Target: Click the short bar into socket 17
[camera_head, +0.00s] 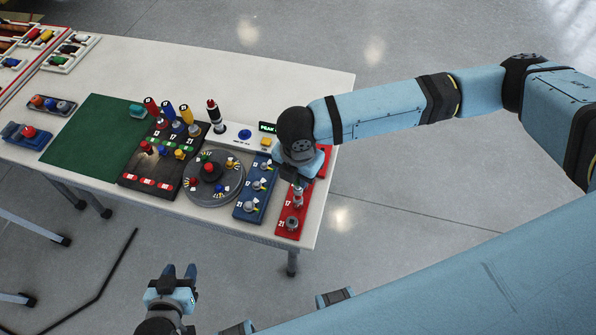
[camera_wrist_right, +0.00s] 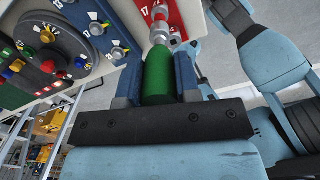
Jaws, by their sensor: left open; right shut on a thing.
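My right gripper (camera_head: 297,176) is over the red panel (camera_head: 284,228), which carries labels 17 and 21. In the right wrist view, my right gripper (camera_wrist_right: 158,85) is shut on a green-handled bar (camera_wrist_right: 158,75). The bar's metal end points to the red panel (camera_wrist_right: 178,14), near the 17 label. I cannot tell whether its tip sits in socket 17 or only lies in front of it. Socket 21 (camera_head: 292,222) shows at the panel's near end. My left gripper (camera_head: 179,272) is open and empty, off the table's front side.
A blue panel (camera_head: 243,209) with several sockets stands left of the red one. Left of that are a round grey turntable (camera_head: 213,178) and a dark rack (camera_head: 133,173) with upright coloured-handled tools. A green mat (camera_head: 83,138) lies clear on the white table (camera_head: 300,86).

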